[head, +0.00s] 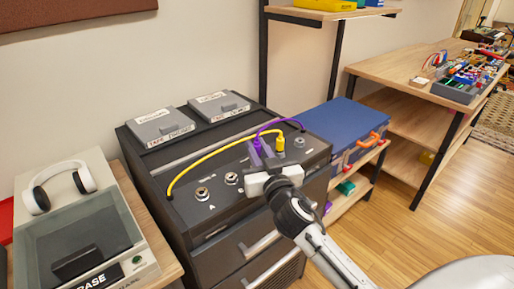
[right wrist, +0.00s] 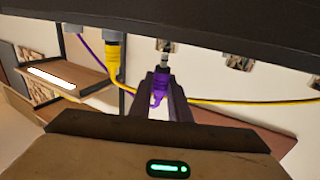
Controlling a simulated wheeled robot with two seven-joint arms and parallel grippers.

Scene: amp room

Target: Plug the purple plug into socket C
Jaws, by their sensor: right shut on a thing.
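My right gripper (head: 265,165) is shut on the purple plug (right wrist: 160,86) above the black cabinet's top panel (head: 220,208). In the right wrist view the plug sits between the fingers, its bare metal tip pointing at a socket (right wrist: 163,45) on the dark panel. I cannot tell whether the tip touches the socket. In the head view two silver sockets, one near the letter A (head: 202,193) and one to its right (head: 231,179), are empty. My gripper hides the panel around the plug, so the letter C is not readable. My left gripper is not in view.
A yellow plug (head: 280,143) stands in the panel just beyond my gripper, its yellow cable (head: 205,157) arching left. The purple cable (head: 275,123) loops close to it. Two grey labelled boxes (head: 162,127) lie behind.

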